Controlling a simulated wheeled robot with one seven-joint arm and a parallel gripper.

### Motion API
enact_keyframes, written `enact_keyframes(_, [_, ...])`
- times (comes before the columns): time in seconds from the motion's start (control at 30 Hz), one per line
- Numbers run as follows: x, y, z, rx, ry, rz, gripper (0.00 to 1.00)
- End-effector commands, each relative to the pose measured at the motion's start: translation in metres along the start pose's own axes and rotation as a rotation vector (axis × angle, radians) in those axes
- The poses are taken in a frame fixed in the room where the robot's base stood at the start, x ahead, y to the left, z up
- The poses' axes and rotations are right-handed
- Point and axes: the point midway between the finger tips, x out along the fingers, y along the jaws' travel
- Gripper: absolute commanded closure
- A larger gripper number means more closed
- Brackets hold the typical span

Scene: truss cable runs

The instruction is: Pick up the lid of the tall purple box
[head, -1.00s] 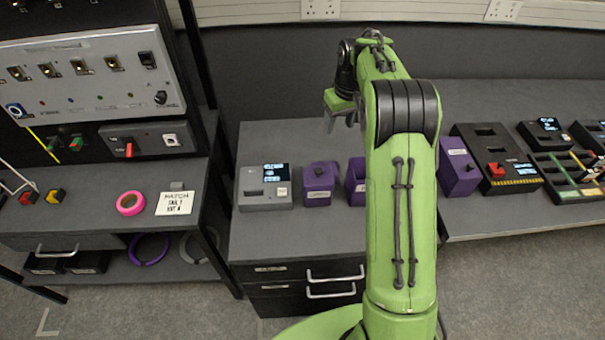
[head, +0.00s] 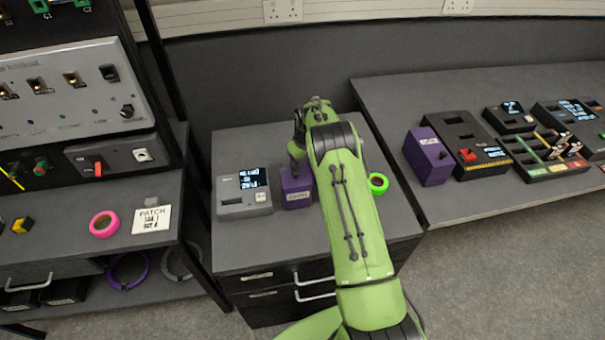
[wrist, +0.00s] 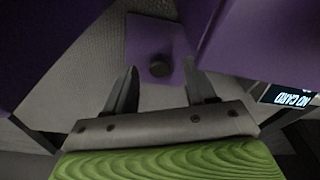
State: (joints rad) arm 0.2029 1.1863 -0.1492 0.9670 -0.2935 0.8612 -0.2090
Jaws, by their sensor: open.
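A purple box (head: 297,197) with a pale label stands on the middle bench, and my gripper (head: 298,160) is just above it, partly covering its top. In the wrist view, my gripper (wrist: 162,92) is open, its two dark fingers apart. A flat purple lid (wrist: 145,45) with a round dark knob (wrist: 160,66) shows between and beyond the fingertips; nothing is held. Larger purple surfaces (wrist: 255,40) fill both upper corners there. Another purple box (head: 428,160) stands on the right bench. I cannot tell from the frames which box is the tall one.
A grey reader (head: 243,200) with a lit display stands left of the near purple box. A green ring (head: 378,184) lies right of my arm. Dark devices (head: 470,145) crowd the right bench. My arm hides part of the middle bench.

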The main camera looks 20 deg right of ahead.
Motion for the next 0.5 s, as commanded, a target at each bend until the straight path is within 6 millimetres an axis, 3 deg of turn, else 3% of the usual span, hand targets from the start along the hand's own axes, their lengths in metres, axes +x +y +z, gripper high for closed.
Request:
enact_keyframes(0.07, [0.009,0.0,0.0,0.0,0.0,0.0,0.45])
enact_keyframes(0.27, [0.0099,0.0001,-0.0005,0.0,0.002,0.001,0.45])
enact_keyframes(0.5, [0.0098,0.0,-0.0004,0.0,0.001,0.0,0.79])
